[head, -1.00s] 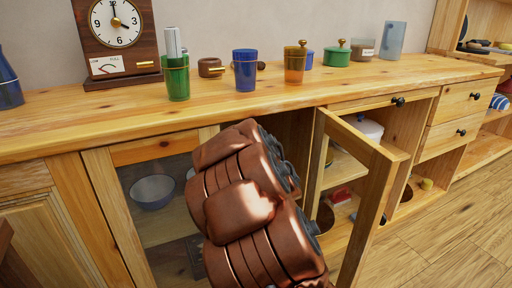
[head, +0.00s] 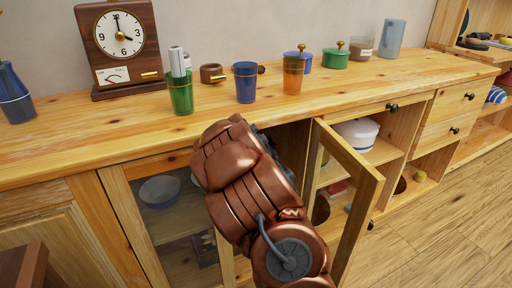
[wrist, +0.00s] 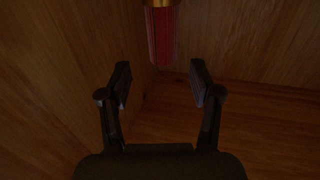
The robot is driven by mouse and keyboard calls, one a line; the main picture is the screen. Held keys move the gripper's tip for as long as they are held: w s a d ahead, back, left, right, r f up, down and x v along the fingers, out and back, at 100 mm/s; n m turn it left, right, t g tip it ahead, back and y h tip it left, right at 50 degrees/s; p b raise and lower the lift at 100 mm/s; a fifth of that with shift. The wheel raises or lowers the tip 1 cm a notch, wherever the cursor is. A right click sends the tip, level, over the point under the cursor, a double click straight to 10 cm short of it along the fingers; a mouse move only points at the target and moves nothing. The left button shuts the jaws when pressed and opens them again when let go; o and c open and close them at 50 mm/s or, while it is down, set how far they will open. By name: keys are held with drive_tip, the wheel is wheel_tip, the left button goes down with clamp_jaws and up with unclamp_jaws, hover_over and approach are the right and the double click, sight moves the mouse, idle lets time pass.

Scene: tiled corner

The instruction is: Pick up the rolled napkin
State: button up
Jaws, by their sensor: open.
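In the wrist view, a dark red, finely ribbed roll with a gold band (wrist: 163,35) stands at the top middle, near the corner of a dark wooden compartment. It looks like the rolled napkin, and its top is cut off by the frame. My gripper (wrist: 160,83) is open and empty, its two fingers pointing toward the roll. The roll shows beyond the fingertips, with a gap between. In the head view my brown arm reaches into the open cabinet and hides my gripper and the red roll.
The open glass cabinet door (head: 352,205) stands just right of my arm. Wooden walls close in around my gripper. On the counter (head: 330,92) stand a clock (head: 118,45), a green cup (head: 180,97), a blue cup (head: 245,85), an orange cup (head: 293,78) and lidded pots.

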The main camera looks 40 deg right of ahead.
drive_tip(key=shift+f+b+x, duration=0.15)
drive_tip(key=shift+b+x, duration=0.05)
drive_tip(key=shift+x, duration=1.1)
drive_tip(key=shift+f+b+x, duration=0.1)
drive_tip(key=shift+b+x, duration=0.1)
drive_tip(key=shift+x, duration=1.15)
drive_tip(key=shift+w+a, duration=0.1)
drive_tip(key=shift+a, duration=0.05)
clamp_jaws()
drive_tip(key=shift+r, duration=0.1)
